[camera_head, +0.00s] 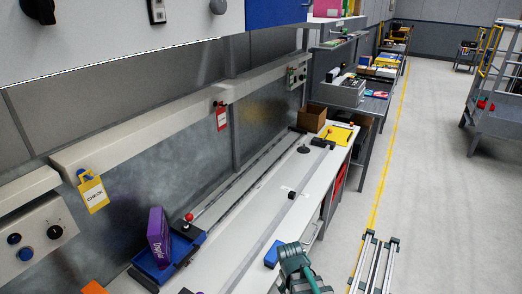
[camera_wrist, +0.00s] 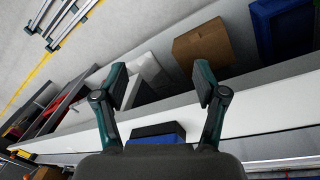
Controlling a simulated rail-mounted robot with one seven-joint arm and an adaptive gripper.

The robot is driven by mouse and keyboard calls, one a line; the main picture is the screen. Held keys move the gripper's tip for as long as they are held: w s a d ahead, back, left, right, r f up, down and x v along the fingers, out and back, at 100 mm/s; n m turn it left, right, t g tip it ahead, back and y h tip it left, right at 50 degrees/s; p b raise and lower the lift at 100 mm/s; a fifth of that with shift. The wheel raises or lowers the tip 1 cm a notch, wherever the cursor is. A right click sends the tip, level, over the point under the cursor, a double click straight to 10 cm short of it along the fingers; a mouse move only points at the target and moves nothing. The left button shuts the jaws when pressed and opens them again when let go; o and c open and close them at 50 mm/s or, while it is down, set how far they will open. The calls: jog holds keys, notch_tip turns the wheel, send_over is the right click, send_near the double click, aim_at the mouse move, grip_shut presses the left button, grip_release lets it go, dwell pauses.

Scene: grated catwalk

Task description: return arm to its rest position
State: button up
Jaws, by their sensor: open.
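My gripper (camera_wrist: 160,84) is open, with its two dark-padded fingers spread apart and nothing between the pads. In the head view a teal and grey part of my arm or gripper (camera_head: 295,262) shows at the bottom centre, over the front edge of the white bench (camera_head: 240,235). The fingertips cannot be made out there. A blue block (camera_head: 272,254) is just left of it. In the wrist view a blue thing with a dark top (camera_wrist: 158,136) shows low between the finger bases, on the bench side.
A purple box (camera_head: 158,238) stands in a blue tray (camera_head: 150,270) on the bench. A red-knobbed lever (camera_head: 189,217) is beside it. A cardboard box (camera_wrist: 203,46) and a blue bin (camera_wrist: 282,28) show beyond the bench edge. Grey floor (camera_head: 430,170) right of the bench is mostly clear.

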jog(key=s+d+f+m+g+y, duration=0.1)
jog(key=s+d+f+m, duration=0.25)
jog(key=d+m, duration=0.25)
jog(key=s+f+g+b, duration=0.7)
jog(key=s+f+b, duration=0.3)
jog(key=s+f, duration=1.8)
jog(key=shift+s, duration=0.95)
